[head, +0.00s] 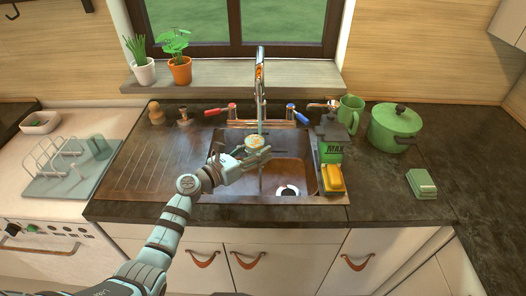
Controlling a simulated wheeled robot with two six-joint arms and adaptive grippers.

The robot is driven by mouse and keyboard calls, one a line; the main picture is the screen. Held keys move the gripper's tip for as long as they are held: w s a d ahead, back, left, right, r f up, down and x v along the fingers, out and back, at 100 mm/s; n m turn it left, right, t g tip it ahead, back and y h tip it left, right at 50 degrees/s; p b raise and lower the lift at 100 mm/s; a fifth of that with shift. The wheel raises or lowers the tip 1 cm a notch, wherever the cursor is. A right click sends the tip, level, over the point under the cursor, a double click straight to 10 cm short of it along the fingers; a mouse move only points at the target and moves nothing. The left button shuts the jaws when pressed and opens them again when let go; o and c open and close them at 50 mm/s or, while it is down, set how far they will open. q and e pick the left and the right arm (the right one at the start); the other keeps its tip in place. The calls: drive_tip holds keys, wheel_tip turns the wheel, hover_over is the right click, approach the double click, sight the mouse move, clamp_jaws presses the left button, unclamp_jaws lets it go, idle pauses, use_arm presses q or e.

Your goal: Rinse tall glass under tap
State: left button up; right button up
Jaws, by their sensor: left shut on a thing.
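My left gripper (252,153) is over the sink, below the tap (260,75), shut on a small, pale, see-through thing that looks like the tall glass (260,143). Its outline is partly hidden by the fingers, and I cannot tell its exact tilt. A thin pale stream of water (261,126) appears to run from the tap down to the glass, and a faint line continues below it. The red lever (217,111) is on the left of the tap and the blue lever (298,115) on the right. My right gripper is not in view.
A green jug (351,108) and lidded pot (394,127) are further right. A dish rack (65,160) is left of the drainboard (160,150).

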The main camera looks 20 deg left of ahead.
use_arm(q)
drive_tip(key=a+m+b, duration=0.4)
drive_tip(key=m+b, duration=0.8)
drive_tip(key=m, duration=0.1)
drive_tip(key=a+m+t+b, duration=0.1)
drive_tip(key=a+m+b, duration=0.3)
drive_tip(key=m+b, duration=0.9)
drive_tip(key=shift+w+r+t, duration=0.25)
drive_tip(key=shift+w+t, duration=0.05)
drive_tip(key=shift+w, duration=0.1)
idle(0.6)
